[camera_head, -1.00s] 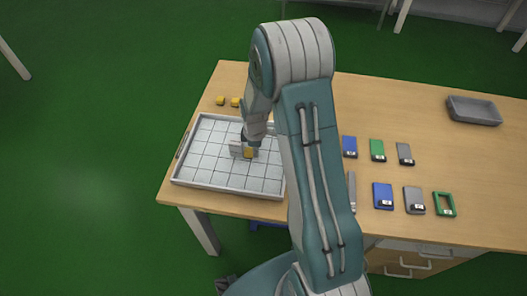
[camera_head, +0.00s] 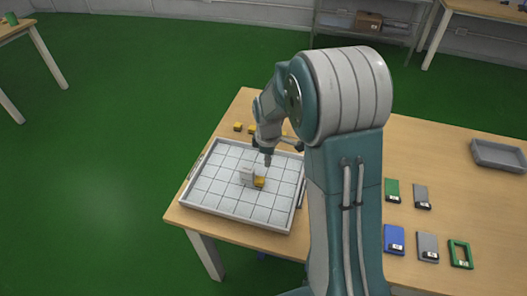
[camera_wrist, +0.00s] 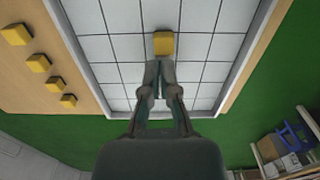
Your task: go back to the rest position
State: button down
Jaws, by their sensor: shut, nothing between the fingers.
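My gripper (camera_head: 268,162) hangs over the white gridded tray (camera_head: 225,158), above and apart from what lies in it. Its fingers are together and empty. In the wrist view the gripper (camera_wrist: 158,68) points at the tray, with a yellow block (camera_wrist: 163,43) just beyond the fingertips.
Several yellow blocks (camera_wrist: 39,62) lie on the wooden table (camera_head: 441,153) beyond the tray. Blue, grey and green flat pieces (camera_head: 460,254) lie to the right of my arm. A grey bin (camera_head: 498,155) stands at the far right. Green floor is open at left.

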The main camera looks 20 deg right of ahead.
jog(key=s+a+r+m+t, duration=0.1)
jog(key=s+r+m+t, duration=0.3)
jog(key=r, duration=0.6)
jog(key=s+a+r+m, duration=0.1)
jog(key=s+r+m, duration=0.2)
jog(key=s, duration=0.7)
jog(key=s+a+r+m+t, duration=0.1)
jog(key=s+r+m, duration=0.3)
jog(key=s+r, duration=0.4)
jog(key=shift+s+a+m+t, duration=0.3)
jog(key=shift+s+a, duration=0.25)
jog(key=shift+s, duration=0.35)
